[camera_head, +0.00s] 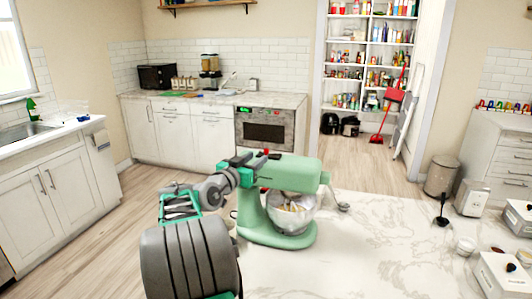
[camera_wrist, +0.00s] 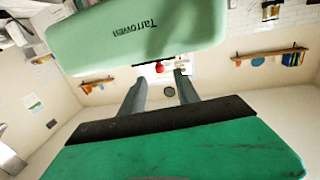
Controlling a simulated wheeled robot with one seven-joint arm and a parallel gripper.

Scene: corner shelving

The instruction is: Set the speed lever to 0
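A pale green stand mixer (camera_head: 300,172) with a steel bowl (camera_head: 291,213) stands on the marble counter. My gripper (camera_head: 262,157) is at the near left side of the mixer head, by its top. A small red piece (camera_head: 266,151) shows there; it may be the speed lever, but its setting cannot be read. In the wrist view the mixer head (camera_wrist: 130,35), lettered "Tarrowen", fills the upper left. My two fingers (camera_wrist: 160,76) are spread apart, with a red piece (camera_wrist: 158,67) seen between their tips. Whether they touch anything is unclear.
The marble counter (camera_head: 370,255) is largely bare right of the mixer. White boxes (camera_head: 505,275), a small white cup (camera_head: 465,246) and a dark utensil (camera_head: 442,212) are at its right end. A bowl-like metal item (camera_head: 343,207) lies beside the mixer.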

